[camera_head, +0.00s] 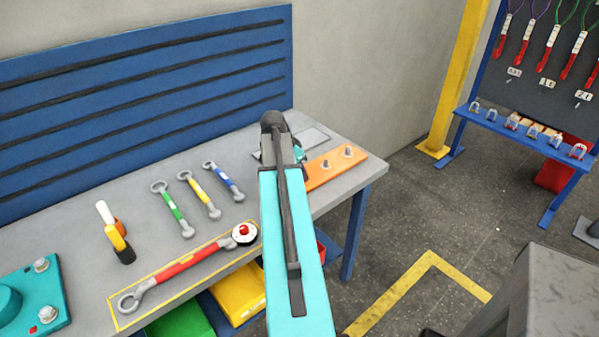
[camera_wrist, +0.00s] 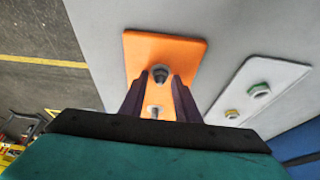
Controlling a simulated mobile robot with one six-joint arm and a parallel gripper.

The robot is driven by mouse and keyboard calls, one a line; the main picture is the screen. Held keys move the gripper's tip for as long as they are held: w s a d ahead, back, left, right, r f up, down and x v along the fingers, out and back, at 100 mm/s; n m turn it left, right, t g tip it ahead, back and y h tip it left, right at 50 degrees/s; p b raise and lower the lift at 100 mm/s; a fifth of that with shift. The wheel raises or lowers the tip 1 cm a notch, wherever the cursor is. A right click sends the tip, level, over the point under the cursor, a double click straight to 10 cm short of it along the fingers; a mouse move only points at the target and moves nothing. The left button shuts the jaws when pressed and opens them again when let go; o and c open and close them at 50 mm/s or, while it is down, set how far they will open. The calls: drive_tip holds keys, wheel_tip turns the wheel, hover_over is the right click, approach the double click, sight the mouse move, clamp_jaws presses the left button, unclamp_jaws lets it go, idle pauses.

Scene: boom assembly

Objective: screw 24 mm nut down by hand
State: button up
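An orange plate (camera_head: 323,172) lies at the right end of the workbench, with two metal bolt or nut fittings on top. In the wrist view the orange plate (camera_wrist: 187,52) shows a dark grey nut (camera_wrist: 160,72) on a stud, and a thinner stud (camera_wrist: 155,112) nearer my wrist. My gripper (camera_wrist: 160,79) has its two dark fingers apart, one on each side of the nut as seen, with visible gaps. I cannot tell how high the fingertips are above the plate. No size marking is readable. In the head view my arm hides most of the gripper.
Green (camera_head: 174,210), yellow (camera_head: 201,196) and blue (camera_head: 225,182) wrenches and a long red torque wrench (camera_head: 185,265) lie on the bench (camera_head: 75,230). A blue slatted panel (camera_head: 150,95) stands behind.

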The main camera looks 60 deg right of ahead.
drive_tip(key=shift+s, duration=0.1)
drive_tip(key=shift+n+t, duration=0.3)
drive_tip(key=shift+n, duration=0.5)
drive_tip(key=shift+s+n+t+p, duration=0.15)
drive_tip(key=shift+n+t, duration=0.3)
drive_tip(key=shift+n, duration=0.7)
drive_tip(key=shift+s+n+t+p, duration=0.15)
drive_tip(key=shift+n+t, duration=0.3)
drive_tip(key=shift+n, duration=0.7)
drive_tip(key=shift+d+n+t+y+p, duration=0.1)
drive_tip(key=shift+n+t+y+p, duration=0.3)
drive_tip(key=shift+n, duration=1.05)
drive_tip(key=shift+n+t+y+p, duration=0.1)
drive_tip(key=shift+n+t, duration=0.5)
drive_tip(key=shift+n, duration=0.85)
drive_tip(key=shift+s+n, duration=0.1)
drive_tip(key=shift+n, duration=0.2)
